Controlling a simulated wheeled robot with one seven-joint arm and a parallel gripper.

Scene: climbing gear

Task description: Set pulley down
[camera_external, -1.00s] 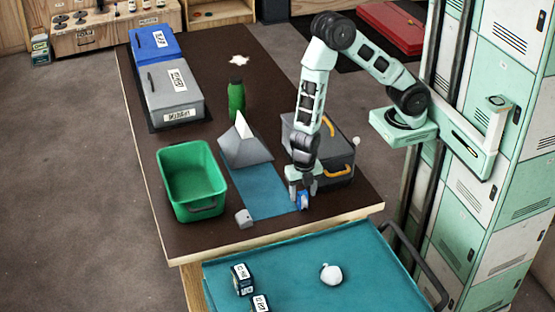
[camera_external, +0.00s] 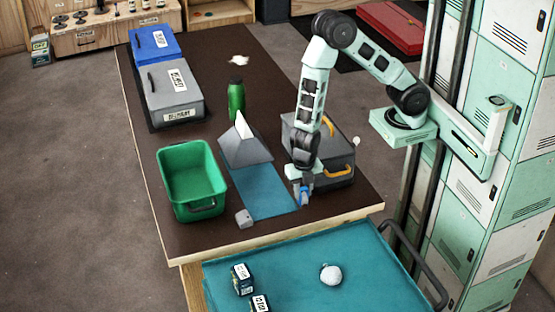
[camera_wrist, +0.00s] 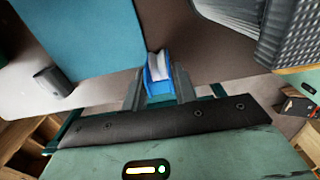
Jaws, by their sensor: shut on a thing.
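My gripper (camera_external: 304,188) is shut on the blue pulley (camera_external: 304,197), near the right edge of the teal mat (camera_external: 262,192) on the dark table. In the wrist view the pulley (camera_wrist: 158,88) is blue with a pale, whitish middle and sits between the two grey fingers of my gripper (camera_wrist: 160,80). I cannot tell whether its underside touches the table. The teal mat (camera_wrist: 80,35) lies to the left in the wrist view.
A grey case with yellow handles (camera_external: 340,165) stands close behind and right. A teal cart (camera_external: 295,265) is in front.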

